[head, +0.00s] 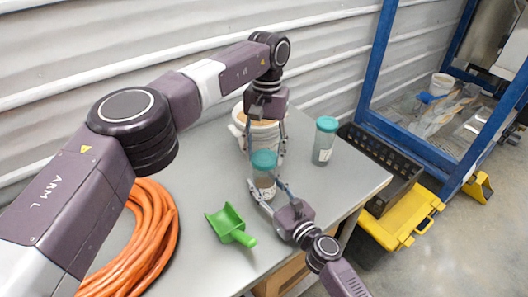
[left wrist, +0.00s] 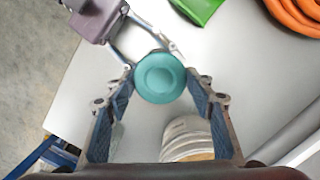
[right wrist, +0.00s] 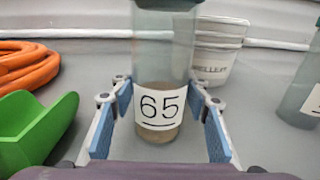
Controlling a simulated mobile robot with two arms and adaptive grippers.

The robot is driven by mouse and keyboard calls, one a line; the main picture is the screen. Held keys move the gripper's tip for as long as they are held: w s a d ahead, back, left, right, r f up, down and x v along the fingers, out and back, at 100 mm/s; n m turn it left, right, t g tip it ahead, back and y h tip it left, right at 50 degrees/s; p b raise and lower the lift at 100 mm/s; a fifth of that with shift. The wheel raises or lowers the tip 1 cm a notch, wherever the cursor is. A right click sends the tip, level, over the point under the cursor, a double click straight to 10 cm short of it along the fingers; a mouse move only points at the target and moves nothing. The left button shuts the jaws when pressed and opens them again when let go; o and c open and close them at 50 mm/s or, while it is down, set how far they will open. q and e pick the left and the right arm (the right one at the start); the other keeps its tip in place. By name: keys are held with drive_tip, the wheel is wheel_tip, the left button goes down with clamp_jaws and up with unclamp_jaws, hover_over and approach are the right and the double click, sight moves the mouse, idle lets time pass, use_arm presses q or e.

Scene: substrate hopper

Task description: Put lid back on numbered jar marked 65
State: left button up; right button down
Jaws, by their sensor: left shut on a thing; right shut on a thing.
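The jar marked 65 (right wrist: 160,70) is a clear, upright cylinder with a little brown material at the bottom. My right gripper (head: 262,191) is shut on its lower part; its fingers flank the jar in the right wrist view (right wrist: 160,108). A teal lid (head: 264,160) is at the jar's mouth, and its round top shows in the left wrist view (left wrist: 160,77). My left gripper (left wrist: 160,78) is shut on the lid from above. The teal edge also shows at the top of the right wrist view (right wrist: 168,5). Whether the lid is fully seated cannot be told.
A second teal-lidded jar (head: 325,141) stands to the right. A white bucket (head: 262,132) stands just behind. A green scoop (head: 230,226) and an orange hose coil (head: 138,245) lie to the left. A black crate (head: 385,165) is beyond the table's right edge.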

use_arm(q)
drive_tip(key=shift+m, duration=1.2)
drive_tip(key=o, duration=0.8)
drive_tip(key=shift+r, duration=0.15)
drive_tip(key=shift+r, duration=2.1)
drive_tip(key=shift+c, duration=0.3)
